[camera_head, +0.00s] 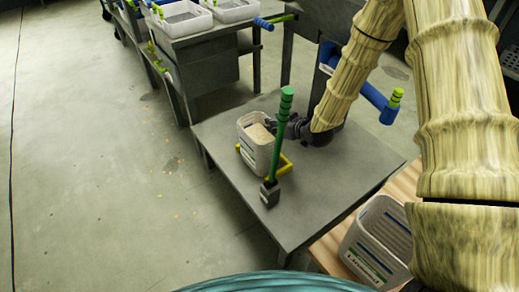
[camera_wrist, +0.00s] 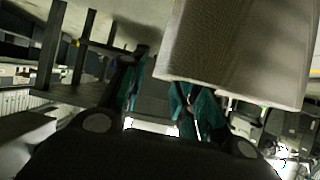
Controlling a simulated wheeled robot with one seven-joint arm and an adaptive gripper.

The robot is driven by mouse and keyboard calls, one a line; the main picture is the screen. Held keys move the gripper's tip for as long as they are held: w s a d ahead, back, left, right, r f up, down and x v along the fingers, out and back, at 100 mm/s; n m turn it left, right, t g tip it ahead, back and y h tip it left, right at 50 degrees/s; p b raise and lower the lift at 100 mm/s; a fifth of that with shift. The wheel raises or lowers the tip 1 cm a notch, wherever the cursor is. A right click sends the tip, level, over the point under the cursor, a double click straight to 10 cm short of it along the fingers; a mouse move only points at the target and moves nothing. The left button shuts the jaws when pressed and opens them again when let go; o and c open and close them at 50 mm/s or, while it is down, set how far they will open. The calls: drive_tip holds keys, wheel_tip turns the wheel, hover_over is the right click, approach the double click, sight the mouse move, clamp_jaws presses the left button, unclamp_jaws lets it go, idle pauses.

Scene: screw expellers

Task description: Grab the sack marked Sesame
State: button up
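A white tub-like sack (camera_head: 257,158) with pale grain in its open top stands upright on the grey table. No readable name shows on it, so I cannot confirm it is Sesame. My dark gripper (camera_head: 275,126) is at the right of its upper rim. In the wrist view the pale wall of a container (camera_wrist: 235,50), apparently this sack, fills the upper right. There my gripper's teal-padded fingers (camera_wrist: 162,88) stand apart with a visible gap, and the wall hides part of the right finger. Whether they touch the sack I cannot tell.
A blue bar (camera_head: 372,96) is behind my arm. A white labelled basket (camera_head: 378,245) sits on a wooden surface at lower right. Open floor lies left.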

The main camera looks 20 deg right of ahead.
drive_tip(key=shift+x, duration=1.55)
clamp_jaws()
